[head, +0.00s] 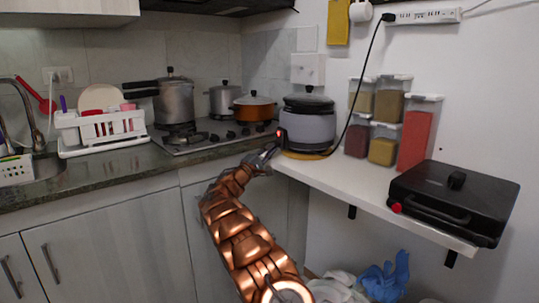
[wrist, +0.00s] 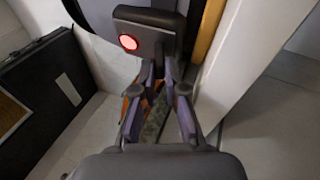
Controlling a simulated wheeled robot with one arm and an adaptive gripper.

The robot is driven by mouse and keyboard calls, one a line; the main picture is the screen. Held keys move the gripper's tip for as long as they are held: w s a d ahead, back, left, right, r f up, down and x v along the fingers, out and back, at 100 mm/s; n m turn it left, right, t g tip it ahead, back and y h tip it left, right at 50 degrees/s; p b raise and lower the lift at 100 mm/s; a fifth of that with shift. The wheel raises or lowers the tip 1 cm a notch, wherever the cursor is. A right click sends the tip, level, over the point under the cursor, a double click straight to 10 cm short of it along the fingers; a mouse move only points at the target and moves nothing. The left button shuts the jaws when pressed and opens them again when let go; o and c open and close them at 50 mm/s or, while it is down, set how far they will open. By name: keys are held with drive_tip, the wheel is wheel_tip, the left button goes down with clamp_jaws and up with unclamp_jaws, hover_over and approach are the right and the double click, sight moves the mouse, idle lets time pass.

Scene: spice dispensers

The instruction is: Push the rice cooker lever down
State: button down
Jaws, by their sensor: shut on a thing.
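The rice cooker (head: 308,128) stands upright on the white shelf, with a grey body and black lid. Its dark front panel with a red light (head: 280,134) faces my arm. In the wrist view that dark panel (wrist: 147,36) fills the top middle, its round red light lit. My gripper (head: 270,155) is right at the front of the cooker, at this panel. Its fingertips (wrist: 160,72) are close together against the panel's near edge, shut on what seems to be the lever. The lever is mostly hidden by the fingers, so its exact position cannot be told.
A yellow-brown mat (head: 306,154) lies under the cooker on the white shelf (head: 350,178). Several spice dispensers (head: 415,135) stand to the right, then a black grill (head: 455,198). A stove with pots (head: 255,107) is to the left. A cord runs up to a power strip (head: 428,16).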

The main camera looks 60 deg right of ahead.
idle(0.4)
drive_tip(key=c, duration=1.2)
unclamp_jaws()
drive_tip(key=shift+f, duration=0.1)
drive_tip(key=shift+p, duration=0.35)
drive_tip(key=r+y+p, duration=0.1)
drive_tip(key=p, duration=0.1)
drive_tip(key=shift+m+p, duration=0.3)
drive_tip(key=shift+p, duration=0.05)
drive_tip(key=r+m+y+p, duration=0.1)
drive_tip(key=y+p, duration=0.1)
drive_tip(key=p, duration=0.4)
drive_tip(key=shift+w+a, duration=0.1)
drive_tip(key=shift+a, duration=0.05)
drive_tip(key=shift+r+y+p, duration=0.15)
drive_tip(key=shift+y+p, duration=0.15)
drive_tip(key=shift+p, duration=0.75)
